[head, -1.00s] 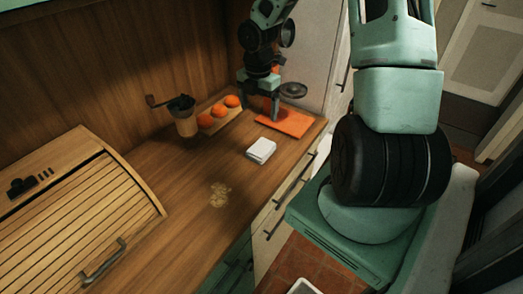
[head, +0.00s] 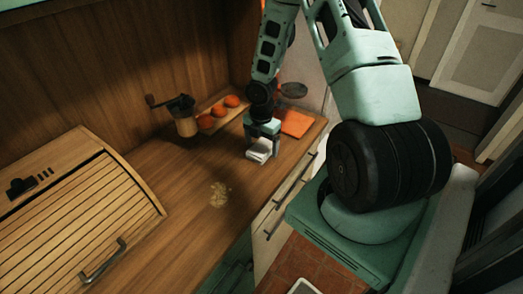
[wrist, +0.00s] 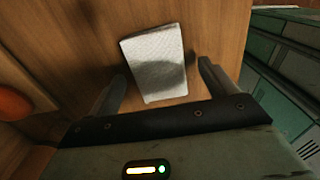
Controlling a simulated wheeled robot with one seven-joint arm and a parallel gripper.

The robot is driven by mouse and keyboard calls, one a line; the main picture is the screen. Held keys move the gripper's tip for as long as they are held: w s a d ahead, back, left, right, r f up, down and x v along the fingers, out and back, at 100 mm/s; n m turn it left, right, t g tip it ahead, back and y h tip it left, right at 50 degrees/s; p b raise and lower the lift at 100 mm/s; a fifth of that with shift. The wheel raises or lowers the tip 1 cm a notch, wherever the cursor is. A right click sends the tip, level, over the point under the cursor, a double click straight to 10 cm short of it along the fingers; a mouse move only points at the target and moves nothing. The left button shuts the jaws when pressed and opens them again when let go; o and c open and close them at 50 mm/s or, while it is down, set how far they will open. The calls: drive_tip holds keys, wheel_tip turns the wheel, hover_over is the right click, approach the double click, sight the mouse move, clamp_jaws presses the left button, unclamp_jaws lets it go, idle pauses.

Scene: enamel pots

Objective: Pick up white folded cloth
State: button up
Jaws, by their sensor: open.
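The white folded cloth (head: 259,152) lies flat on the wooden counter, below my gripper in the head view. In the wrist view the cloth (wrist: 155,62) lies ahead of and partly between the two fingers, with a shadow across it. My gripper (head: 262,142) is low over the cloth and pointing down. In the wrist view my gripper (wrist: 160,80) is open, one finger on each side of the cloth, with nothing held. In the head view the gripper hides the cloth's far part.
An orange board (head: 297,123) with a dark round dish (head: 294,90) above it lies behind. Several oranges (head: 219,110) sit on a wooden tray beside a grinder (head: 184,117). A bread box (head: 75,220) stands at left. The counter's middle is clear, with a pale stain (head: 219,194).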

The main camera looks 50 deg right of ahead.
sight(262, 148)
drive_tip(key=shift+f, duration=0.3)
drive_tip(key=c, duration=1.2)
wheel_tip(262, 148, up, 10)
drive_tip(key=shift+r, duration=0.1)
